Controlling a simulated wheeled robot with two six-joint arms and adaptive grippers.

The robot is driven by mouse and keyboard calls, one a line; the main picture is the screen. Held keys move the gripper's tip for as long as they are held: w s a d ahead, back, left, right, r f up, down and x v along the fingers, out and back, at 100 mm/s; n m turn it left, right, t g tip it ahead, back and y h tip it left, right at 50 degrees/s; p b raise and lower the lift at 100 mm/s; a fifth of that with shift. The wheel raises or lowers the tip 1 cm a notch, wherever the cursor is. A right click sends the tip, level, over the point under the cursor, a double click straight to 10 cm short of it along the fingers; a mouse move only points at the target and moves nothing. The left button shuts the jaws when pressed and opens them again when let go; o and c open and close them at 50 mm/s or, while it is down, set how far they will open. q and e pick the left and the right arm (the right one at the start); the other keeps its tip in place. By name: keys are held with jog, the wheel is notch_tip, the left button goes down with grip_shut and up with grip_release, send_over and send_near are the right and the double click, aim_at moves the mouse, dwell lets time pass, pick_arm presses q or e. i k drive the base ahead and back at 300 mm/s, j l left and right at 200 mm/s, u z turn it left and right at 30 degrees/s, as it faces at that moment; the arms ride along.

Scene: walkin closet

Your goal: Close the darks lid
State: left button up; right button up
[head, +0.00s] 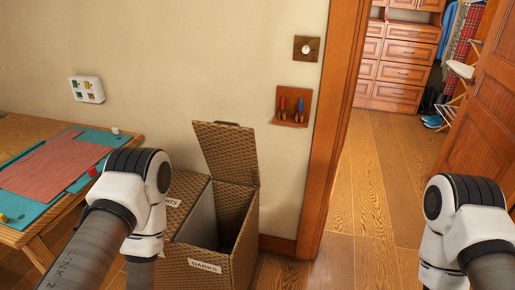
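The darks lid (228,150) is a woven brown panel. It stands open and upright, tilted back toward the wall, at the right half of the wicker hamper (242,240). The front of that half carries a white DARKS label (205,267). The open compartment below the lid looks dark inside. The left half has a shut lid (187,190) and a partly hidden label ending in "HTS". My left arm is in front of the hamper's left side and hides part of it. My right arm is at the far right, apart from the hamper. Neither gripper shows in the head view.
A wooden table (22,235) with a teal mat (15,208) and red cloth (52,165) stands at left. A door frame (335,120) rises right of the hamper. Wood floor (375,200) is clear through the doorway. An open door (480,125) is at right.

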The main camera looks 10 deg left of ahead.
aim_at(230, 150)
jog(key=i+l+z, duration=1.05)
jog(key=i+z, duration=0.2)
jog(key=i, duration=0.2)
jog(key=i+u, duration=0.45)
jog(key=i+l+u, duration=0.2)
jog(key=u, duration=0.2)
jog(key=i+l+u, duration=0.3)
jog(key=u, duration=0.15)
